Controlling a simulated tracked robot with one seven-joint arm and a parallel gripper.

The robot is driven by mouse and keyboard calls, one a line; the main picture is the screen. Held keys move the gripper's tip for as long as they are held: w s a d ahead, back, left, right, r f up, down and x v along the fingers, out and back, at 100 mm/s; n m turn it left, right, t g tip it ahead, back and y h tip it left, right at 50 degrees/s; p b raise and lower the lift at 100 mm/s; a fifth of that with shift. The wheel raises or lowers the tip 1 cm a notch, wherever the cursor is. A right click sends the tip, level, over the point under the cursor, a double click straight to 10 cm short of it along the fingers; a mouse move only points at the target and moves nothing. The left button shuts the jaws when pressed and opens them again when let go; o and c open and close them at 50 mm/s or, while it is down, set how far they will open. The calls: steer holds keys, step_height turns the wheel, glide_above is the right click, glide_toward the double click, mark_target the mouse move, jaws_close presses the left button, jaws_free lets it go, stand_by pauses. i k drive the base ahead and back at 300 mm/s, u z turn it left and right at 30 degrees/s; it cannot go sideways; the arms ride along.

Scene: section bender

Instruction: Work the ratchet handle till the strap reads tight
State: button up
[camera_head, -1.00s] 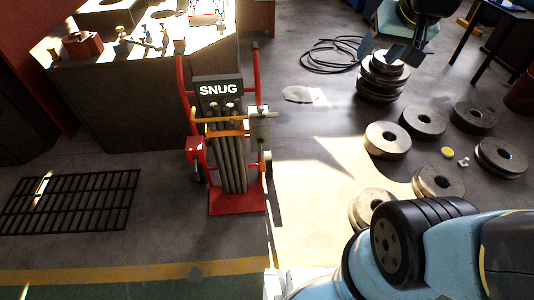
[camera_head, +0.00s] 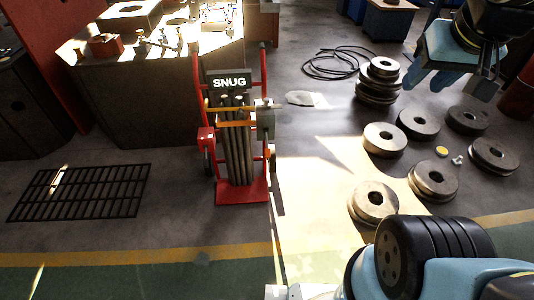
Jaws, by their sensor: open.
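A red hand truck (camera_head: 242,194) stands upright left of centre, loaded with a bundle of grey pipes (camera_head: 236,155). An orange strap (camera_head: 234,124) runs around the bundle. A black sign (camera_head: 229,83) above the pipes reads "SNUG". A grey ratchet box (camera_head: 266,122) sits at the right side of the strap, with a thin yellowish bar, perhaps the handle (camera_head: 228,108), reaching across the front. My gripper (camera_head: 446,86) is at the upper right, open and empty, well away from the hand truck.
Several round steel rollers (camera_head: 383,140) lie on the floor at the right, some stacked. A coiled black cable (camera_head: 335,63) lies behind. A workbench (camera_head: 140,110) stands behind the hand truck. A floor grate (camera_head: 80,192) is at the left. The floor before the truck is clear.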

mark_target(267, 151)
steer(key=u, duration=0.25)
steer(key=i, duration=1)
steer(key=z, duration=0.4)
